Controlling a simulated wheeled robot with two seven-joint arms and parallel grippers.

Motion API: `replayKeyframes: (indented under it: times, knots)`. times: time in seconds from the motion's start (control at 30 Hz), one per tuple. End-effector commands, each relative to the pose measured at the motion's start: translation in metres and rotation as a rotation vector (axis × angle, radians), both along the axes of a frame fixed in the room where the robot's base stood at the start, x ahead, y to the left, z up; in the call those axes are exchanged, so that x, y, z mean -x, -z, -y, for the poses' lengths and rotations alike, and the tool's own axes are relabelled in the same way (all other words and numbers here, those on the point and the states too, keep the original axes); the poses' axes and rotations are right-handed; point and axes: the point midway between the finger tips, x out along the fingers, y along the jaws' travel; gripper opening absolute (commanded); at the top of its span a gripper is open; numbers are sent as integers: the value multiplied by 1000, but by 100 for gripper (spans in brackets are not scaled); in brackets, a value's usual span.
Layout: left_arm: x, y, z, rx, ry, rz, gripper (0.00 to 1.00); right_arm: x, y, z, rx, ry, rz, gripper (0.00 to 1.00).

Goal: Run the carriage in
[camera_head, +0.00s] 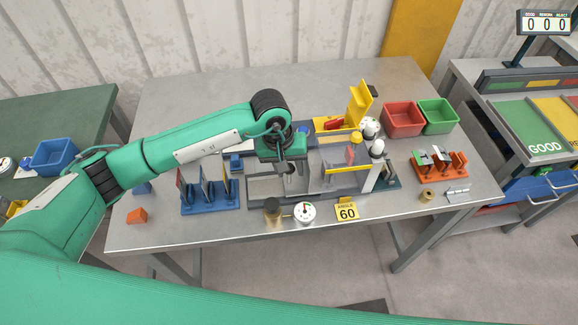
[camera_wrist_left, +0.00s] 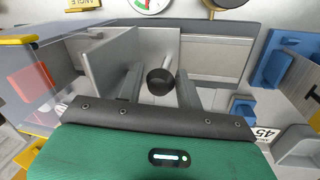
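The bender (camera_head: 262,187) stands mid-table, with a grey bed at its left and a clear, yellow-edged guard (camera_head: 345,172) at its right. A grey carriage-like block (camera_wrist_left: 108,62) shows in the left wrist view, beside a round black knob (camera_wrist_left: 160,80). My left gripper (camera_head: 289,184) points down over the bed. In the left wrist view its two grey fingers (camera_wrist_left: 160,88) stand apart on either side of the knob, with a visible gap at each side. Whether they reach down to the knob's height is unclear. My right gripper is out of view.
A dial gauge (camera_head: 305,211) and a yellow "ANGLE 60" sign (camera_head: 346,211) stand at the front. A blue rack (camera_head: 211,203) with upright plates is at left. An orange rack (camera_head: 441,166), a red bin (camera_head: 403,119) and a green bin (camera_head: 437,117) are at right.

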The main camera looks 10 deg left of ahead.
Motion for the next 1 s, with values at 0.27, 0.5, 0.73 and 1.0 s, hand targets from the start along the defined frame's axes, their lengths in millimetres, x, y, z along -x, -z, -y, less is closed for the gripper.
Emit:
replayKeyframes:
  times: [0.27,0.5,0.73,1.0]
  knots:
    - [-1,-34,-7,-1,1,6,36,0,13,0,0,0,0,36]
    - [0,-88,-18,0,0,7,36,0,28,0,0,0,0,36]
    - [1,-123,-24,1,-1,4,36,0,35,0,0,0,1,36]
    - [2,-136,-26,0,0,1,36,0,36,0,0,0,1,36]
